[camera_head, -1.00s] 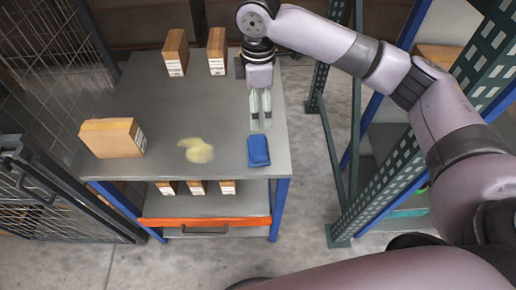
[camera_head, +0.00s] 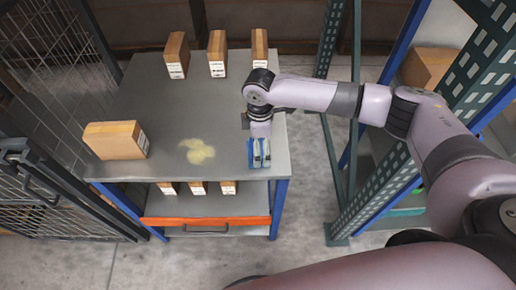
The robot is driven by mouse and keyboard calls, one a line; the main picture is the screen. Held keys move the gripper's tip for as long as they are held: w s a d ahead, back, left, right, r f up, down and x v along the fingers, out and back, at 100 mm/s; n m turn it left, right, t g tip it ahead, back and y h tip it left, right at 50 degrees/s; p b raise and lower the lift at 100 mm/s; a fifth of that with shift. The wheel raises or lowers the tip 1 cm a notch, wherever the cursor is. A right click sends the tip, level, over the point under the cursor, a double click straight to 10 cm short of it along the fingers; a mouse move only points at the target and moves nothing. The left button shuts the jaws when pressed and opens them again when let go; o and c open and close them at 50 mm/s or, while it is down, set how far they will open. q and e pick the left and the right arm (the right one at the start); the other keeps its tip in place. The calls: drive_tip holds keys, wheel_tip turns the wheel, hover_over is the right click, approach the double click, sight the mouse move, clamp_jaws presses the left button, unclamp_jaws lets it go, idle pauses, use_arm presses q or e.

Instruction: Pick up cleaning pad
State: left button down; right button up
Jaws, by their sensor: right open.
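The blue cleaning pad (camera_head: 259,161) lies at the front right corner of the grey table top, largely covered by my gripper. My right gripper (camera_head: 259,160) points down over the pad with its fingers apart. One finger shows toward each side of the pad's upper surface. From this view I cannot tell whether the fingers touch it. My left gripper is not in view.
A yellowish spill (camera_head: 197,151) lies on the table (camera_head: 150,90) left of the pad. One box (camera_head: 116,140) stands at the left, and three boxes stand along the back. More boxes sit on the lower shelf. A green rack post (camera_head: 380,180) rises at the right.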

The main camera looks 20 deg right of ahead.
wheel_tip(320, 180, down, 2)
drive_tip(key=c, duration=1.4)
drive_tip(key=shift+r, duration=0.15)
wheel_tip(320, 180, up, 20)
drive_tip(key=shift+f+b, duration=0.1)
drive_tip(key=shift+b, duration=0.75)
